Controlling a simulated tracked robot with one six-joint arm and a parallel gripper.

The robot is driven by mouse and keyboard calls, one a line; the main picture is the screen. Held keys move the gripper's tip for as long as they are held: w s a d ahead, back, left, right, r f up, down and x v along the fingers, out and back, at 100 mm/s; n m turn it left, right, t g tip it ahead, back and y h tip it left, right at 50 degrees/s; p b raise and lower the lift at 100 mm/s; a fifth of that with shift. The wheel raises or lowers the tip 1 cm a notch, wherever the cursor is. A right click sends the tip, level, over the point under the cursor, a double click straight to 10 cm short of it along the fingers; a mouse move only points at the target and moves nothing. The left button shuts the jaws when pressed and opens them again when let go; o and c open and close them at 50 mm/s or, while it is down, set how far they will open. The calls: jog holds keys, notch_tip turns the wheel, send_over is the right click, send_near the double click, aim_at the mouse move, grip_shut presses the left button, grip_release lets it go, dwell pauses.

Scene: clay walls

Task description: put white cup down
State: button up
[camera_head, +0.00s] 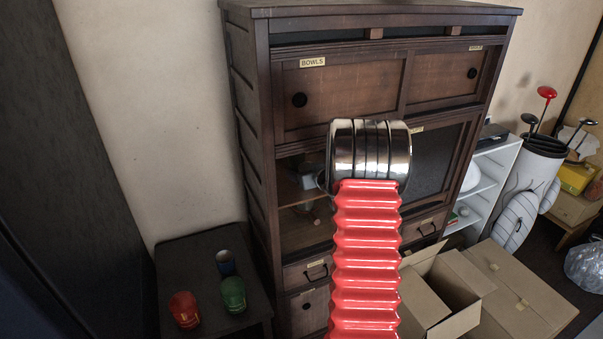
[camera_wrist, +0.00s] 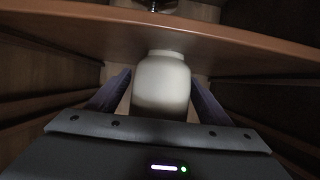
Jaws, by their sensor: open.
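The white cup (camera_wrist: 162,80) shows in the wrist view, upright in the picture, between the two dark fingers of my gripper (camera_wrist: 158,78). The fingers are open, one on each side of it. I cannot tell whether either finger touches the cup. The cup's lower part is hidden behind my gripper body, so what it rests on does not show. A brown shelf board (camera_wrist: 230,45) crosses the picture just above and behind the cup. In the head view my arm covers part of the cabinet's open compartment, and I cannot make out the cup or gripper there.
The dark wooden cabinet (camera_head: 340,98) has an open left compartment. A low dark table (camera_head: 190,258) at the left holds a red cup (camera_head: 184,310), a green cup (camera_head: 233,294) and a blue cup (camera_head: 226,262).

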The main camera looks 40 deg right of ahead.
jog(key=shift+r, duration=0.15)
jog(key=shift+s+a+r, duration=0.15)
jog(key=shift+s+r, duration=0.1)
jog(key=shift+s, duration=0.3)
jog(key=v, duration=1)
jog(key=shift+s+a, duration=0.2)
jog(key=shift+s, duration=0.2)
